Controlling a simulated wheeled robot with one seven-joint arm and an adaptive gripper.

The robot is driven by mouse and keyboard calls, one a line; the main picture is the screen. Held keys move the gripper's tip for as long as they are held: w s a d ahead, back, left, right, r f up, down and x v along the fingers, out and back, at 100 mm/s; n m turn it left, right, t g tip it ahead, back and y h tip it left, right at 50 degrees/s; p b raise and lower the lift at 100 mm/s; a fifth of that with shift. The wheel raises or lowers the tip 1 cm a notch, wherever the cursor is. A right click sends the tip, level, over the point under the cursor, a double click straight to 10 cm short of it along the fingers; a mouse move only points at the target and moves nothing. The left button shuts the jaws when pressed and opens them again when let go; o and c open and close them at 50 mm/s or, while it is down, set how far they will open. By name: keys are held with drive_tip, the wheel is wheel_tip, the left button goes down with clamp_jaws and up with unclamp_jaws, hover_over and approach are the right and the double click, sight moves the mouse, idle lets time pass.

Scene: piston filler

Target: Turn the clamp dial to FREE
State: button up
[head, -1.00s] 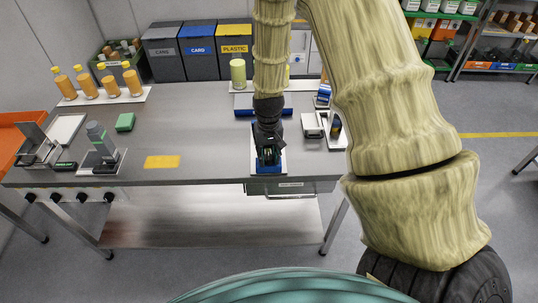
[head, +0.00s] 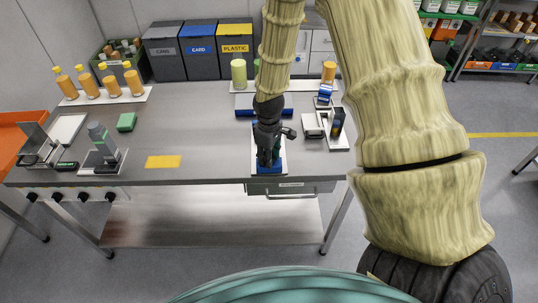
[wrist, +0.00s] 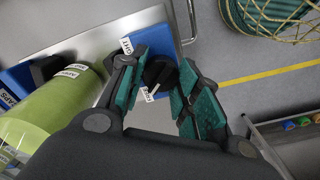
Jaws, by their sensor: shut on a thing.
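The clamp dial (wrist: 157,76) is a black round knob with a white pointer line, on a blue block (wrist: 150,35) in the wrist view. The pointer line points down and left, toward a small white label (wrist: 146,97) partly covered by the left finger. Another white label (wrist: 126,46) is at the block's upper left. I cannot read either label surely. My gripper (wrist: 163,68) has its green-padded fingers on both sides of the dial, shut on it. In the head view my gripper (head: 268,158) is pointed down over the blue block (head: 277,168) and hides the dial.
A yellow-green cylinder (wrist: 45,115) lies close to my gripper in the wrist view. A white device (head: 312,124) and a dark upright unit (head: 336,122) stand right of my gripper. A drawer (head: 290,187) is below the table edge. A yellow mat (head: 163,162) lies left.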

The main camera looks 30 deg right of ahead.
drive_tip(key=shift+n, duration=0.4)
drive_tip(key=o, duration=1)
wheel_tip(320, 180, up, 12)
idle(0.5)
drive_tip(key=shift+s+d, duration=0.1)
drive_tip(key=shift+d, duration=0.05)
idle(0.3)
